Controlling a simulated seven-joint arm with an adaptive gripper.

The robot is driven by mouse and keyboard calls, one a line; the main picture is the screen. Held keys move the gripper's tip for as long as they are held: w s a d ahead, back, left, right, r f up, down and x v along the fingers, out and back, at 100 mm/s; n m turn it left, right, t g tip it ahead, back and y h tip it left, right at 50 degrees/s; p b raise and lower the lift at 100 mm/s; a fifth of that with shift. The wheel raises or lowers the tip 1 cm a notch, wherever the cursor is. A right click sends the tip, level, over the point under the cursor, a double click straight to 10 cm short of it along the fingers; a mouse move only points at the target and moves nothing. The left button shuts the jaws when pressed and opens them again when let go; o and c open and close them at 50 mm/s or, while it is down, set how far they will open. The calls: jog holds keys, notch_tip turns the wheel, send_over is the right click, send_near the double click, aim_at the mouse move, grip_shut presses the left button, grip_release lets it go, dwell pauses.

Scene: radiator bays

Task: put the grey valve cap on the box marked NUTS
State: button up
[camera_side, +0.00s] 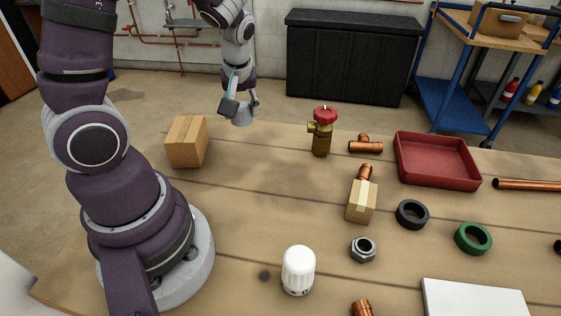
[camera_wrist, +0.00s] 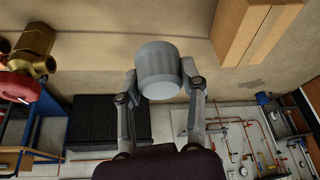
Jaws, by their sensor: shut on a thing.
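The grey valve cap (camera_wrist: 160,72) is a short ribbed cylinder. My gripper (camera_wrist: 161,80) is shut on it, one finger on each side. In the side view, my gripper (camera_side: 242,106) holds the cap (camera_side: 243,119) at the far edge of the table, to the right of a cardboard box (camera_side: 187,142). This box also shows at the top right of the wrist view (camera_wrist: 238,28), apart from the cap. A smaller cardboard box (camera_side: 361,203) stands mid-table. No NUTS marking is readable on either box, so I cannot tell which one bears it.
A brass valve with a red handle (camera_side: 322,133) stands to the right of my gripper. A copper tee (camera_side: 366,144), a red tray (camera_side: 438,160), black and green rings, a hex nut (camera_side: 363,249) and a white thermostat head (camera_side: 298,270) lie around. The table between the boxes is clear.

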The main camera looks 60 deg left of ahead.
aim_at(181, 126)
jog(key=s+a+r+n+g, duration=0.3)
jog(key=s+a+r+n, duration=0.2)
jog(key=s+a+n, duration=0.35)
jog(key=f, duration=0.5)
jog(key=s+f, duration=0.1)
jog(key=f, duration=0.1)
jog(key=shift+a+f, duration=0.2)
jog(key=shift+f, duration=0.25)
jog(key=shift+f, duration=0.1)
jog(key=o, duration=0.7)
jog(key=shift+o, duration=0.2)
